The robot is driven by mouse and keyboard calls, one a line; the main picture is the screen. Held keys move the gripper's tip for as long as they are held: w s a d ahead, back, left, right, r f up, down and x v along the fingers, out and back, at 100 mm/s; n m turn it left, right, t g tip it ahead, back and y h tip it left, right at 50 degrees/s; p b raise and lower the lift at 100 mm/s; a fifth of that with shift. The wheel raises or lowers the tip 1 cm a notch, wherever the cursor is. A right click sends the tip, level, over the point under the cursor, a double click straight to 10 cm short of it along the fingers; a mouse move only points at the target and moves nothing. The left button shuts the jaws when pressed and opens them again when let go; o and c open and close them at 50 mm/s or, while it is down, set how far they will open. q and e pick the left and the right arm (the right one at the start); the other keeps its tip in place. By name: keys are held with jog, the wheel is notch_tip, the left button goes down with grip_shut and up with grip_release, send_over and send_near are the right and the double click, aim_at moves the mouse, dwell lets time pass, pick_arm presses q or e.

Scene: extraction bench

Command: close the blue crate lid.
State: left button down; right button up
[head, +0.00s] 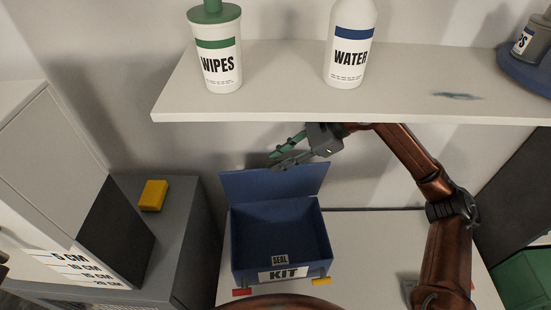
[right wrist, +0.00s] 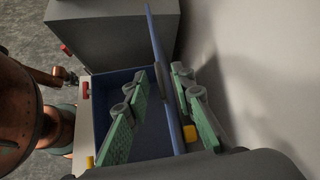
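The blue crate (head: 323,240), labelled KIT, sits on the bench with its blue lid (head: 275,184) standing up open at the back. A small SEAL label shows at its front. My right gripper (head: 278,158) is at the lid's top edge, open and empty. In the right wrist view its green-padded fingers (right wrist: 164,98) are spread either side of the lid (right wrist: 158,45), which shows edge-on. I cannot tell whether either finger touches it. What seems to be my left gripper (right wrist: 66,77) is small and dark at the left of that view; its fingers are unclear.
A shelf (head: 270,108) above the crate carries a WIPES tub (head: 216,62) and a WATER bottle (head: 350,50). A grey cabinet (head: 185,235) with a yellow block (head: 152,195) stands left of the crate. Bare bench (head: 370,240) lies to its right.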

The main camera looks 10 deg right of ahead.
jog(key=shift+x, duration=0.95)
jog(key=shift+c, duration=0.2)
jog(key=shift+d, duration=0.1)
grip_shut()
